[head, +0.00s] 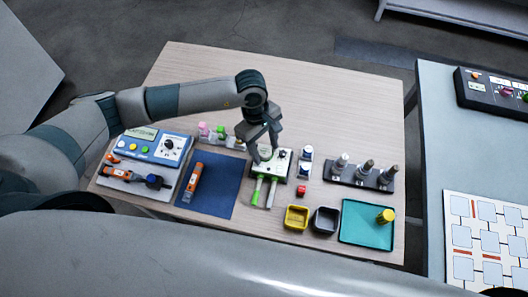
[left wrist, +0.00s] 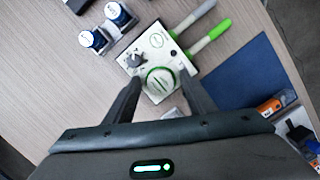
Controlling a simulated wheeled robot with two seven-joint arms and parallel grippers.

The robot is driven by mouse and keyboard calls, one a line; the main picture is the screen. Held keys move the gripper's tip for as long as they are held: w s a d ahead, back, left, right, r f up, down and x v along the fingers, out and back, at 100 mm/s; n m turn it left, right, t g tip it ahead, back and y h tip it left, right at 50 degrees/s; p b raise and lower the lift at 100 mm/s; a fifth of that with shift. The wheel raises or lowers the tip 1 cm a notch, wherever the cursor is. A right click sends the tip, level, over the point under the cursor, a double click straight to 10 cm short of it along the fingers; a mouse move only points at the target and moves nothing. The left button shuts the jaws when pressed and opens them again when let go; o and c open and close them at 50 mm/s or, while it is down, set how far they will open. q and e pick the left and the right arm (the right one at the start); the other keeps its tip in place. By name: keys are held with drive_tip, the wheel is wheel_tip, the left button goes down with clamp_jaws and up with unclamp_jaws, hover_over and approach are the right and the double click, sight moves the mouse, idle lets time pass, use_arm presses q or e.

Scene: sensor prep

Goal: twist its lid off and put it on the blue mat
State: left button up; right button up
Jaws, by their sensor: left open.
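A small white device (head: 283,170) stands near the middle of the table, with a green and a grey-white handled probe at its front. My right gripper is not in view.
A blue control box (head: 153,147) stands left on a pale tray. Pink- and green-topped bottles (head: 210,131) stand behind the mat. Right are two small vials (head: 304,163), a dark rack (head: 348,174), yellow and dark bins, and a teal tray (head: 355,238). The mat's right part is clear.

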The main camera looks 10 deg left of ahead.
use_arm(q)
drive_tip(key=shift+b, duration=0.4)
idle(0.5)
drive_tip(key=c, duration=0.7)
